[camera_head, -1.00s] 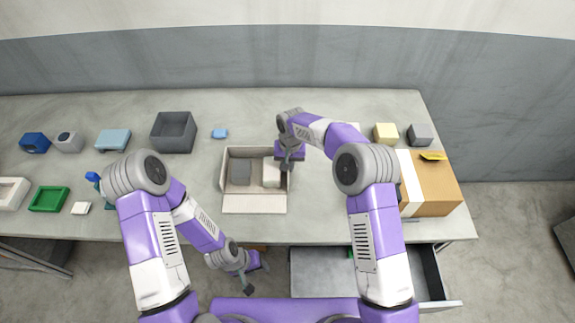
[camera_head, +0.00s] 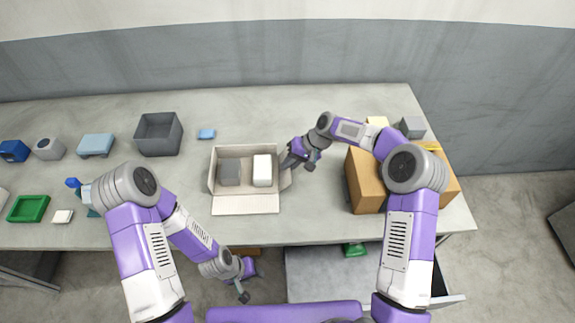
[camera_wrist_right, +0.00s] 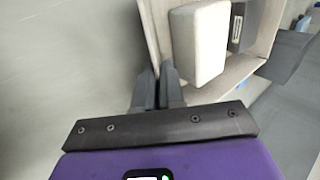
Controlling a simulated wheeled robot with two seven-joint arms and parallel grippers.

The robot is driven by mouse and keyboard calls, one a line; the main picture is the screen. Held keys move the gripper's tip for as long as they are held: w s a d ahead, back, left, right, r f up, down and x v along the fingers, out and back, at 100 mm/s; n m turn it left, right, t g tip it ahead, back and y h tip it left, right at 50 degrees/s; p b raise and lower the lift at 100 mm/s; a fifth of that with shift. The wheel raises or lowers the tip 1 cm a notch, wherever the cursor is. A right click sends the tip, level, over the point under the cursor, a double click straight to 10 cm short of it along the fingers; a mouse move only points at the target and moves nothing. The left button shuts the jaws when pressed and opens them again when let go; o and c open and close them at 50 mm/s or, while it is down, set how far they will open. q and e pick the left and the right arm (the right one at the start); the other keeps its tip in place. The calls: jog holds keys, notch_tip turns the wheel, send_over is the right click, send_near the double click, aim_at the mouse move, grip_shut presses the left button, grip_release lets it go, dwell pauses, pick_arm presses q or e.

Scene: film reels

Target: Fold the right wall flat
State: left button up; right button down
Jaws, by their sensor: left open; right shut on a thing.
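An open light box (camera_head: 246,151) stands on the table in the head view. Its front wall (camera_head: 246,204) lies folded out flat toward me. My right gripper (camera_head: 288,163) is at this wall, coming from the right. In the right wrist view, its fingers (camera_wrist_right: 158,88) are shut on the wall (camera_wrist_right: 153,35), partly hiding it. My left gripper (camera_head: 243,293) is open and empty, low in front of the table edge.
Inside the box are a grey block (camera_head: 229,172) and a white block (camera_head: 262,170). A brown carton (camera_head: 364,182) stands to the right, partly behind my right arm. A grey bin (camera_head: 158,134) and a blue piece (camera_head: 207,134) are behind left. An open drawer (camera_head: 320,270) lies below the table front.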

dwell(0.4)
jog(key=c, duration=1.6)
grip_release()
jog(key=v, duration=0.7)
jog(key=shift+d+r+p, duration=0.2)
jog(key=shift+d+p, duration=0.05)
jog(key=shift+p, duration=0.15)
